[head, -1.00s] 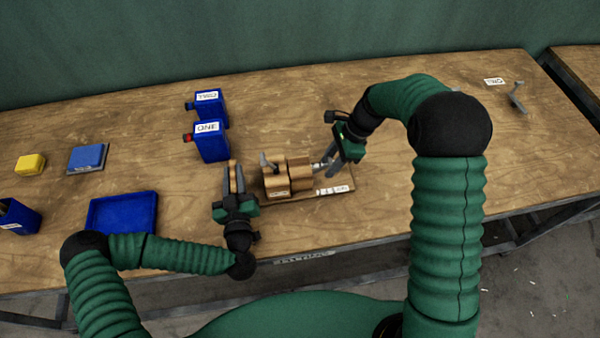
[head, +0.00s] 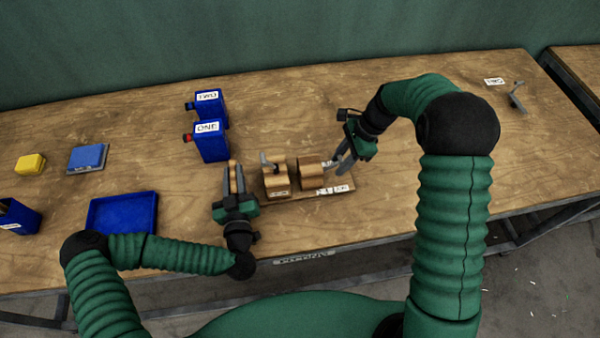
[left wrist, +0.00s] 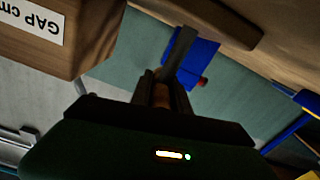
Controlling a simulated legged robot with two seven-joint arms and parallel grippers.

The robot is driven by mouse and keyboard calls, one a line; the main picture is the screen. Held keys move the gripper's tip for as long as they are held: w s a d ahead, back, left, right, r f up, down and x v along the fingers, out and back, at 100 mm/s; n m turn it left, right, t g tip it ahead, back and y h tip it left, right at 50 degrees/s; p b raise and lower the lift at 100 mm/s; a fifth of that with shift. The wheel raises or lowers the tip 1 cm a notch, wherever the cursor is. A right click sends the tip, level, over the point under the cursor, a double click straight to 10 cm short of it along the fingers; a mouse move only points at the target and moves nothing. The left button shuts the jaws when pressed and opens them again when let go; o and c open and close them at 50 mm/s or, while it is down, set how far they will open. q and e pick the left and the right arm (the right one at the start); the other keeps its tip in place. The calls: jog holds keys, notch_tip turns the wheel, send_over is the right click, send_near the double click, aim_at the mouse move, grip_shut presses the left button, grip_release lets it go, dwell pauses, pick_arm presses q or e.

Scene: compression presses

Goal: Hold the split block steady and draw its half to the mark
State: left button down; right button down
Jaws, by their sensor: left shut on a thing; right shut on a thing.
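The wooden split block stands on a thin board (head: 300,198) as two parts with a gap between them. The left half (head: 277,185) carries a grey upright piece on top. The right half (head: 311,172) stands apart from it, toward my right gripper. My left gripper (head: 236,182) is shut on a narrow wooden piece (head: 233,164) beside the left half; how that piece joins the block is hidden. My right gripper (head: 343,163) is shut on a pale grip at the right half's right side. White mark labels (head: 334,190) lie on the board's right part.
Two blue labelled boxes (head: 210,142) stand behind the block. A blue tray (head: 123,212), a blue pad (head: 87,158) and a yellow block (head: 30,164) lie to the left. A grey metal stand (head: 517,97) is far right. The table right of the board is clear.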

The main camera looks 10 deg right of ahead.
jog(key=shift+w+d, duration=0.1)
jog(key=shift+d, duration=0.35)
jog(key=c, duration=1.4)
grip_release()
jog(key=shift+d, duration=0.1)
jog(key=shift+c, duration=0.2)
jog(key=o, duration=0.5)
jog(key=shift+r, duration=0.15)
pick_arm(q)
jog(key=c, duration=1.2)
grip_release()
pick_arm(e)
jog(key=v, duration=1.1)
jog(key=shift+r, duration=0.3)
pick_arm(q)
jog(key=shift+o, duration=0.2)
